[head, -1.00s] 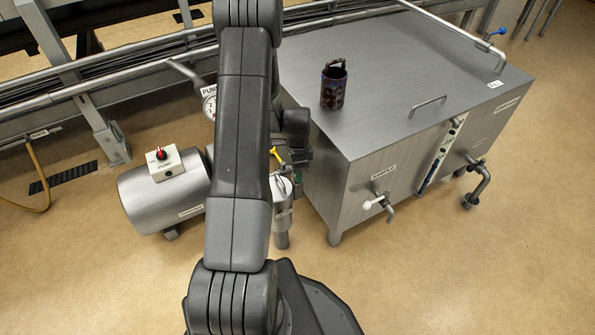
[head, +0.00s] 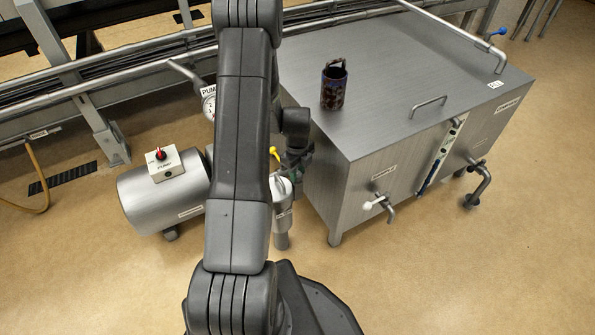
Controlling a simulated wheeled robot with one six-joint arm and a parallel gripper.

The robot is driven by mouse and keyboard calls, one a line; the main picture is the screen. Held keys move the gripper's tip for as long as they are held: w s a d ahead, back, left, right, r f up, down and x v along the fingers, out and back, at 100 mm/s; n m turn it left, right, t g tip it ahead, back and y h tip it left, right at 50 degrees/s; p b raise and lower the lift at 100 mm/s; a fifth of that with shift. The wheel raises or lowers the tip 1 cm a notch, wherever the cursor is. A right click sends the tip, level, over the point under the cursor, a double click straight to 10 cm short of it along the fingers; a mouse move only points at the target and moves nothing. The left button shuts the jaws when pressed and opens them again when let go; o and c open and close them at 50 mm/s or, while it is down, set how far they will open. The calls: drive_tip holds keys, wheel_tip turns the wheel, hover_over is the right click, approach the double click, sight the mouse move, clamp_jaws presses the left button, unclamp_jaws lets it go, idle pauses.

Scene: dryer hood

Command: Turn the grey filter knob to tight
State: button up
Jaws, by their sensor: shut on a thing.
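The filter is a small upright metal cylinder (head: 283,218) with a pale top, just right of my arm in the head view. The grey filter knob cannot be made out; my wrist and gripper cover that spot. My gripper (head: 297,167) is small and dark, just above and behind the filter's top, beside the tank's left side. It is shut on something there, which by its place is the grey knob. The fingertips are mostly hidden. The knob's tight or loose marks cannot be read.
A yellow handle (head: 275,154) stands close left of my gripper. A steel tank (head: 400,100) with a dark patterned canister (head: 333,87) on top fills the right. A pump (head: 160,200) with a red-knobbed switch box lies left. A gauge (head: 209,102) is partly behind my arm. Front floor is clear.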

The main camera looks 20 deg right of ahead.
sight(298, 174)
drive_tip(key=shift+m, duration=0.9)
drive_tip(key=o, duration=1)
wheel_tip(298, 174, up, 14)
drive_tip(key=p, duration=0.3)
drive_tip(key=shift+f+p, duration=0.1)
drive_tip(key=shift+p, duration=0.25)
wheel_tip(298, 174, down, 14)
drive_tip(key=b, duration=0.3)
drive_tip(key=shift+b, duration=0.35)
